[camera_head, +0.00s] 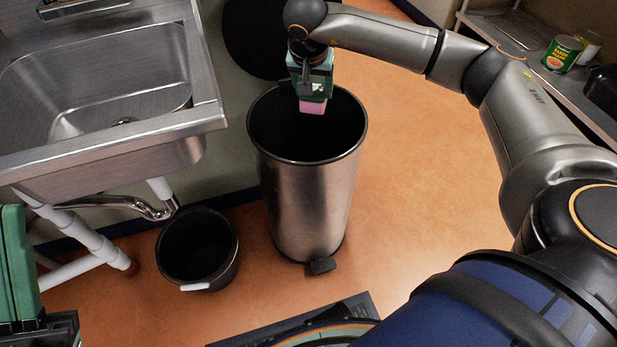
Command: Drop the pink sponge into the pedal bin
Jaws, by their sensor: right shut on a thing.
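The pink sponge (313,106) is held in my right gripper (312,93), which points down and is shut on it. The sponge shows over the open mouth of the pedal bin (303,205), near the back part of the rim. The bin is a tall steel cylinder with a dark inside, a round black lid (262,38) raised behind it and a pedal at its foot. I cannot tell the exact height of the sponge above the rim. A green and black part at the lower left edge may belong to my left arm; no left fingertips show.
A steel sink (110,85) stands at the left with pipes beneath. A small black bucket (197,250) with a white handle is on the floor left of the bin. A shelf at the upper right holds cans (562,54). The orange floor right of the bin is clear.

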